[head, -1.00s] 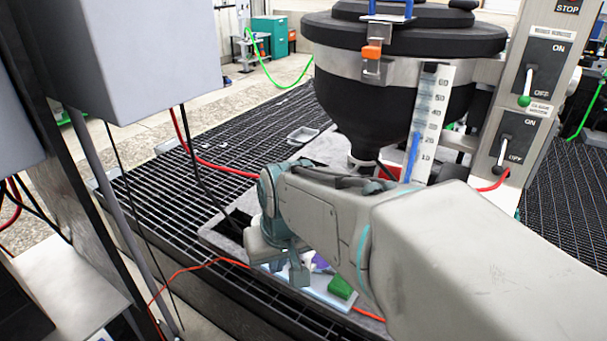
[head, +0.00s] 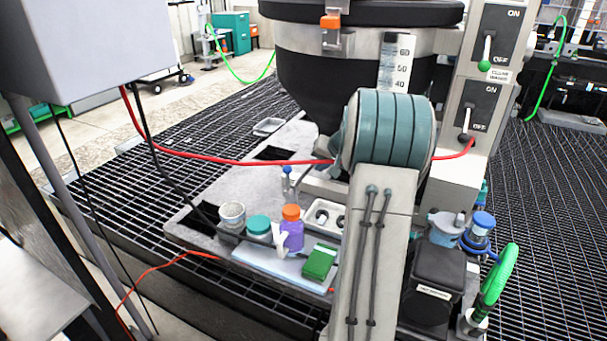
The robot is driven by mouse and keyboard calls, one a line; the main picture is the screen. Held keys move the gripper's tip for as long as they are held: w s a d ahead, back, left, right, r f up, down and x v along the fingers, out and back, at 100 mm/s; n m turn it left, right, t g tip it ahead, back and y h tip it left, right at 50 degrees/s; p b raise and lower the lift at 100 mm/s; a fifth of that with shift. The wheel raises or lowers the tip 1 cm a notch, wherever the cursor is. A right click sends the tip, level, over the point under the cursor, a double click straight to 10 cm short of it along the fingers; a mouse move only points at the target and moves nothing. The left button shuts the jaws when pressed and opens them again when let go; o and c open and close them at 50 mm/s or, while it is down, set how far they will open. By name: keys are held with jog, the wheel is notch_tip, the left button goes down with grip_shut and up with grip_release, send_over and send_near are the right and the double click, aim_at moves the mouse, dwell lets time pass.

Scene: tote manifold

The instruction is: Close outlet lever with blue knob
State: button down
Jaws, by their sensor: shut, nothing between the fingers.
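A small upright part with a blue top (head: 287,172) stands at the left front of the black tank (head: 312,92), behind the tray of small containers. It may be the blue-knobbed outlet lever, but it is too small to tell its position. The tank's bottom outlet is hidden behind my arm. My gripper is not in view; only my arm's links show, at the right of centre.
A purple bottle with an orange cap (head: 291,230), a teal-lidded jar (head: 259,228) and a green block (head: 320,262) are at the front. A red hose (head: 220,160) crosses behind.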

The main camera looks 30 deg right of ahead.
aim_at(288, 182)
jog(key=w+a+f+p, duration=0.1)
jog(key=w+a+f, duration=0.2)
jog(key=w+f, duration=0.4)
jog(key=shift+w+f+p, duration=0.3)
jog(key=shift+w, duration=0.6)
jog(key=shift+s+r+p, duration=0.1)
jog(key=shift+r+p, duration=0.05)
jog(key=shift+p, duration=0.2)
jog(key=shift+p, duration=0.3)
